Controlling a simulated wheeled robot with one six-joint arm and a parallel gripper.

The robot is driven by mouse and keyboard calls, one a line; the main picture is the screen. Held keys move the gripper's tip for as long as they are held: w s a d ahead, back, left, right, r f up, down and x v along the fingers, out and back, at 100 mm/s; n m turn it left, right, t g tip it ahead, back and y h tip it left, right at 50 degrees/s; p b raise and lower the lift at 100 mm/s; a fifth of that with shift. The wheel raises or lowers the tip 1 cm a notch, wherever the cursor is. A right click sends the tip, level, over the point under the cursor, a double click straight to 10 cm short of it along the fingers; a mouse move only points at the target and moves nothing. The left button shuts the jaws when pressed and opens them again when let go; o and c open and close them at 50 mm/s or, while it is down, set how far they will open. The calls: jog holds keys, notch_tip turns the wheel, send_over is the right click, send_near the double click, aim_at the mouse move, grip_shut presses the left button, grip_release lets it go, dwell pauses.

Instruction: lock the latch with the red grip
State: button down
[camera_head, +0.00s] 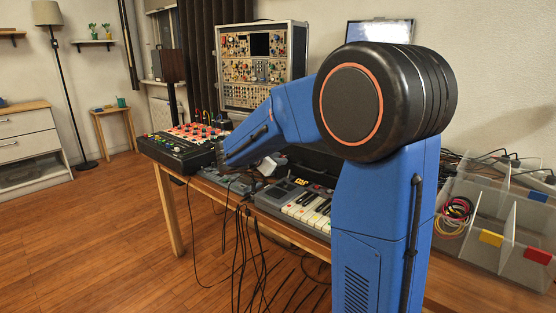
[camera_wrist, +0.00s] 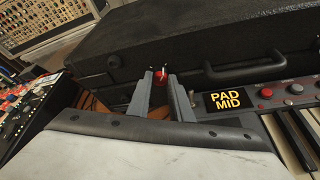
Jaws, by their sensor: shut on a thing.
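The red grip (camera_wrist: 160,79) of the latch shows in the wrist view at the front of a closed black case (camera_wrist: 110,52). My gripper (camera_wrist: 160,73) reaches up to the case front, with its two grey fingers shut on the red grip. The fingers hide the sides of the grip and most of the latch, so I cannot tell the latch's position. The case's dark carry handle (camera_wrist: 242,68) is right of the fingers. In the head view my blue arm covers most of the case, and the latch is hidden.
A keyboard (camera_wrist: 285,107) with a "PAD MID" display lies close right of my fingers. A mixer with many knobs (camera_head: 185,142) stands left on the table. A modular synth rack (camera_head: 262,100) stands behind. Cables hang from the table front. A divided clear bin (camera_head: 480,245) is at right.

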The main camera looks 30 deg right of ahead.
jog(key=shift+s+m+t, duration=0.1)
jog(key=shift+m+t, duration=0.5)
jog(key=c, duration=1.6)
grip_release()
jog(key=v, duration=1.7)
jog(key=shift+a+r, duration=0.15)
jog(key=shift+a, duration=0.05)
